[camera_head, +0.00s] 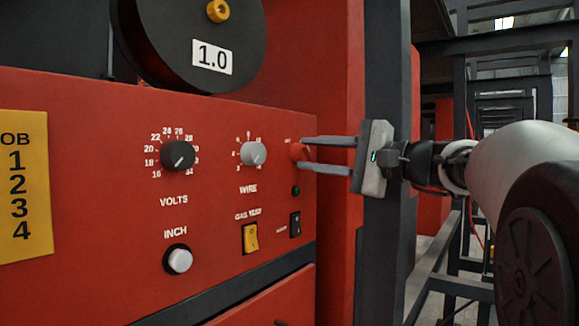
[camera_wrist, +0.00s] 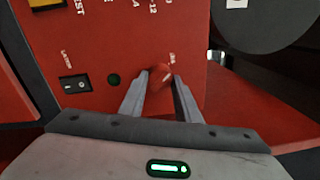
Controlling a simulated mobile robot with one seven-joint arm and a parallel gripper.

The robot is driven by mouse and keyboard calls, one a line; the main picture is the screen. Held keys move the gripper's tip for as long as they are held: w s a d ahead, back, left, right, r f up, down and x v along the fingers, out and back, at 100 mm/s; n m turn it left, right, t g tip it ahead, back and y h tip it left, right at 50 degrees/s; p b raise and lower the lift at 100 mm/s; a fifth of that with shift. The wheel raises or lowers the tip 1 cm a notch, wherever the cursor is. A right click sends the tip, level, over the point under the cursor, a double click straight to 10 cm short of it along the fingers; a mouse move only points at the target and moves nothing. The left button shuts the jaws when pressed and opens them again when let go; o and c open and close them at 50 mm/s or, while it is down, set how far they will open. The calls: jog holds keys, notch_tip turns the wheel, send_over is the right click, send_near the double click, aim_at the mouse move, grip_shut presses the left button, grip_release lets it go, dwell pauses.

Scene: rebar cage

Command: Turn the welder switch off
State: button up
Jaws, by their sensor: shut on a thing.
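The red welder panel (camera_head: 120,140) faces me. A red knob (camera_head: 299,152) sits at its upper right, and its small label is too blurred to read. My gripper (camera_head: 302,154) reaches in from the right, its two grey fingers on either side of this knob. In the wrist view the red knob (camera_wrist: 158,77) shows between the fingertips of my gripper (camera_wrist: 160,80), which are shut on it. The fingers hide part of the knob. A black rocker switch (camera_head: 295,223) is below the knob; it also shows in the wrist view (camera_wrist: 75,84).
A dark round light (camera_head: 296,191) sits between knob and rocker. A grey wire knob (camera_head: 253,153), volts knob (camera_head: 178,156), yellow gas switch (camera_head: 250,238) and white inch button (camera_head: 179,260) are to the left. A dark upright post (camera_head: 387,90) stands behind my gripper.

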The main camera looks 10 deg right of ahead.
jog(key=shift+n, duration=0.4)
jog(key=o, duration=1)
jog(key=shift+o, duration=0.2)
jog(key=r+p+v, duration=0.1)
jog(key=v, duration=1.6)
jog(key=shift+f, duration=0.45)
jog(key=shift+s+d, duration=0.15)
